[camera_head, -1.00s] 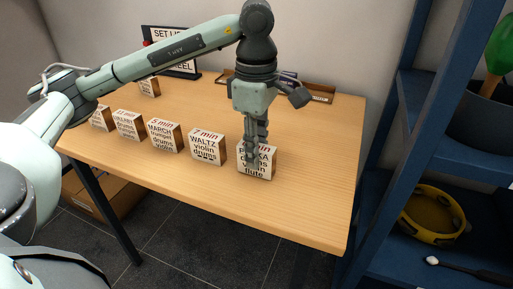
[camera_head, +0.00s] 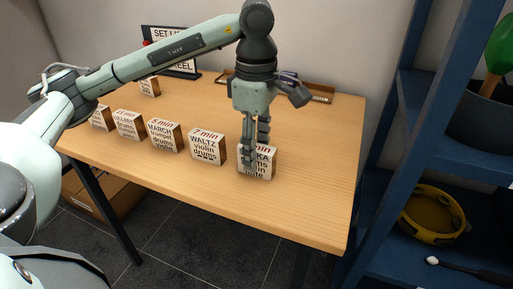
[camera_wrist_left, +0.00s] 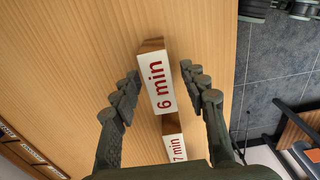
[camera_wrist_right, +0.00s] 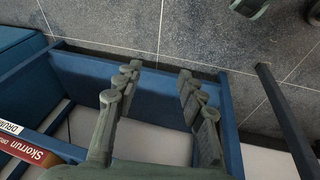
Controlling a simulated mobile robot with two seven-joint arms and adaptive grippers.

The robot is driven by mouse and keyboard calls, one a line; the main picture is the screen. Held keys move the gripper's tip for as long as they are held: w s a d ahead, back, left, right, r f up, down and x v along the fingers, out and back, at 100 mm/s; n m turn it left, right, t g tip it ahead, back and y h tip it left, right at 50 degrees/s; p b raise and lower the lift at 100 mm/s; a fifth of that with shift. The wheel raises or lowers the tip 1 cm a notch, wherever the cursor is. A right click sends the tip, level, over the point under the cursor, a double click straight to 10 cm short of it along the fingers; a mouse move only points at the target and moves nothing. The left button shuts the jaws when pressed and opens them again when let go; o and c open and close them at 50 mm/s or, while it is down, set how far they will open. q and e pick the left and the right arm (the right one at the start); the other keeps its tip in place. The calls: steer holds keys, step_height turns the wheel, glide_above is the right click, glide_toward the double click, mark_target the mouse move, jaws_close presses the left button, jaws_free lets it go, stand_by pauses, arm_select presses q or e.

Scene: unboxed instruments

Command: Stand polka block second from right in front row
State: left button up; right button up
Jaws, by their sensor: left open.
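The polka block (camera_head: 258,170), white-faced with wooden sides, stands upright at the right end of the front row. In the left wrist view its edge reads "6 min" (camera_wrist_left: 157,82). My left gripper (camera_head: 256,152) points down over it, open, one finger in front of its face and one behind. The left wrist view shows a gap on both sides of the block. The waltz block (camera_head: 207,148) stands to its left, then the march block (camera_head: 163,135), the lullaby block (camera_head: 128,125) and another block (camera_head: 102,118). My right gripper (camera_wrist_right: 160,72) is open and empty, away from the table.
One more block (camera_head: 149,87) stands farther back, near the set list sign (camera_head: 178,62). A brown tray (camera_head: 318,92) lies at the back edge. A blue shelf (camera_head: 400,150) rises right of the table. The table right of the polka block is clear.

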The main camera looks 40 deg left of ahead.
arm_select(q)
step_height(320, 180, up, 6)
steer(key=shift+p, duration=0.4)
step_height(320, 180, up, 6)
steer(key=p, duration=0.2)
arm_select(e)
step_height(320, 180, down, 7)
steer(key=shift+s+a+y, duration=0.15)
steer(key=shift+s+y, duration=0.15)
steer(key=shift+s, duration=0.1)
